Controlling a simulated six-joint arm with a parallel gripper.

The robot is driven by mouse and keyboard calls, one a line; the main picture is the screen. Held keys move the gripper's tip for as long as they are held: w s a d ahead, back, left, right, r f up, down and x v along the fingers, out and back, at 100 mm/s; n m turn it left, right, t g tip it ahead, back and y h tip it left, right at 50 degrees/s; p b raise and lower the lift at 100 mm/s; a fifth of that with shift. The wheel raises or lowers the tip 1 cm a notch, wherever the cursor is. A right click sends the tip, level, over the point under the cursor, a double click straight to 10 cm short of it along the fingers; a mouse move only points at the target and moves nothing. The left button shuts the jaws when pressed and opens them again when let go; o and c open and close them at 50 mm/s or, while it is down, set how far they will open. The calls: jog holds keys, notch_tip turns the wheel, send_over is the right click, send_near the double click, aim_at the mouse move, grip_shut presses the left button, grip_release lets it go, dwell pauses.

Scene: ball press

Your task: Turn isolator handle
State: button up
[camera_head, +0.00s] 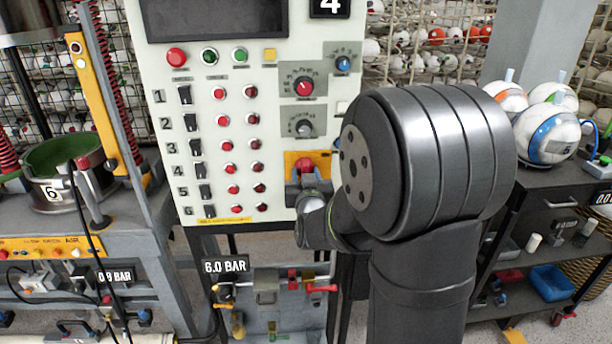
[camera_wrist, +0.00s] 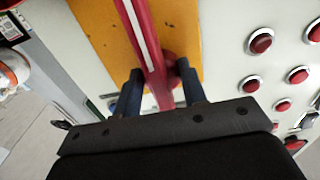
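The isolator handle (camera_wrist: 150,52) is a red bar with a white stripe, on a yellow-orange plate (camera_wrist: 98,28) in the wrist view. It runs slightly slanted between the two dark blue fingers of my gripper (camera_wrist: 160,85). A finger stands on each side of the bar, near its round red hub, with narrow gaps showing; the gripper is open around it. In the head view the red isolator (camera_head: 305,166) sits on its orange plate (camera_head: 291,158) low on the panel's right side. My gripper (camera_head: 306,196) is just below it, its fingers mostly hidden.
The pale control panel (camera_head: 145,70) carries rows of switches and red buttons (camera_head: 222,120) beside the plate. Valves with red levers (camera_head: 318,288) hang below. A press with a green-lined cup (camera_head: 60,160) stands left. Balls (camera_head: 548,133) rest on a dark cabinet to the right.

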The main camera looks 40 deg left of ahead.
grip_shut()
jog(key=shift+n, duration=0.4)
jog(key=n, duration=1.7)
jog(key=shift+w+d+r, duration=0.15)
jog(key=shift+w+r, duration=0.05)
jog(key=shift+r, duration=0.05)
dwell(0.5)
